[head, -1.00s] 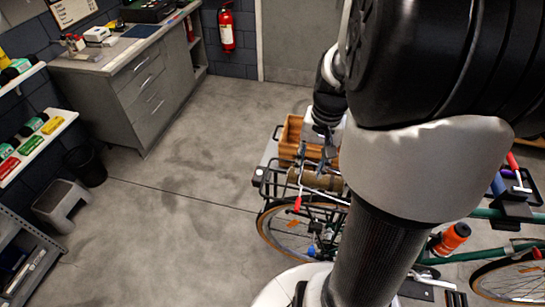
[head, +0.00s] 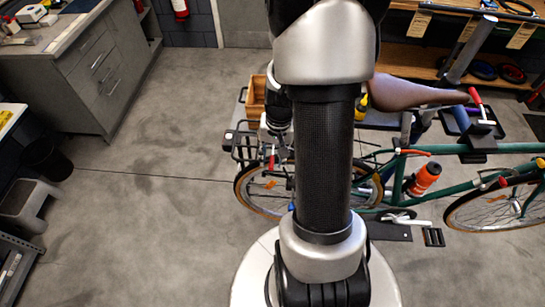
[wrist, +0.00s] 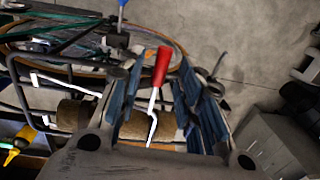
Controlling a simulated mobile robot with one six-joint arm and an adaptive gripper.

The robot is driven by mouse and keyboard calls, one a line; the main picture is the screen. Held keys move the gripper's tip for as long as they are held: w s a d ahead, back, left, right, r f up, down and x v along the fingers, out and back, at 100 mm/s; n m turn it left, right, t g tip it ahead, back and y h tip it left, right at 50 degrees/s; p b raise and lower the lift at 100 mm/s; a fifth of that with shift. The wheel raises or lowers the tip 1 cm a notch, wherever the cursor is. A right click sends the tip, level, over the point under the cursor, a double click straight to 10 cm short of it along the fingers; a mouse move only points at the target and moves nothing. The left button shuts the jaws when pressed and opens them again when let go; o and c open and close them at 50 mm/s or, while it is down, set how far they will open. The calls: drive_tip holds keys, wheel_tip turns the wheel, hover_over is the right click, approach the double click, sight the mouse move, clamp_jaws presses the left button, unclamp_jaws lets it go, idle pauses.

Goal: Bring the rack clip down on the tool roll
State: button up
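The rack clip, a white bent rod with a red grip (wrist: 161,66), shows in the wrist view between my fingers. Its red grip also shows in the head view (head: 271,163), beside the rear rack (head: 238,141). The tool roll (wrist: 74,115), a brown-olive cylinder, lies on the rack behind the clip, partly covered by my fingers. In the head view it is mostly hidden by my arm. My gripper (wrist: 160,82) is open, with its blue-padded fingers apart on either side of the clip. I cannot tell whether either finger touches the clip.
The green bicycle (head: 440,150) stands at right with an orange bottle (head: 425,178). A wooden crate (head: 256,97) is behind the rack. A yellow-tipped tool (wrist: 14,154) is at the wrist view's left edge. Open floor lies left, before the grey drawer cabinet (head: 85,75).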

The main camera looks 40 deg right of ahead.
drive_tip(key=shift+f, duration=0.3)
drive_tip(key=shift+c, duration=0.5)
clamp_jaws()
